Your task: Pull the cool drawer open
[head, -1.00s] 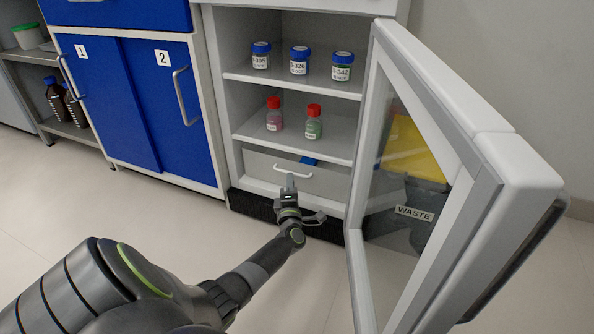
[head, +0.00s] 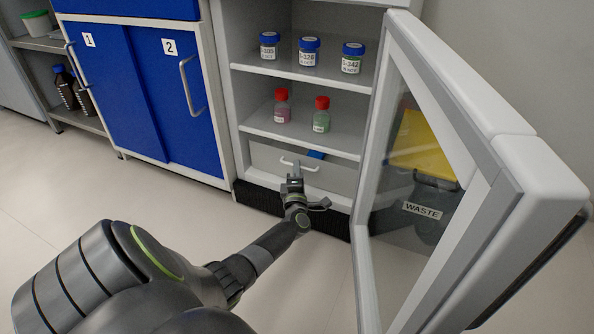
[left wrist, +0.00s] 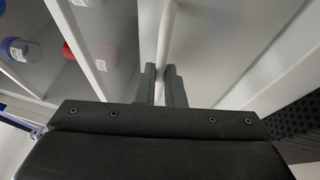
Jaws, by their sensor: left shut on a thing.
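The cool drawer (head: 330,178) is the light grey front at the bottom of the open white cabinet, with a white bar handle (head: 286,162). A blue thing (head: 316,154) shows at the drawer's top edge. My left gripper (head: 295,170) is at the handle in the head view. In the left wrist view its two dark fingers (left wrist: 162,80) are closed around the white handle bar (left wrist: 168,35). The drawer looks shut or nearly shut; I cannot tell exactly. My right gripper is not in view.
The cabinet's glass door (head: 470,170) stands open on the right, close to my arm's side. Shelves above hold blue-capped jars (head: 309,52) and red-capped bottles (head: 321,114). A waste bin (head: 425,205) shows through the glass. Blue cupboards (head: 150,100) stand left. The floor in front is clear.

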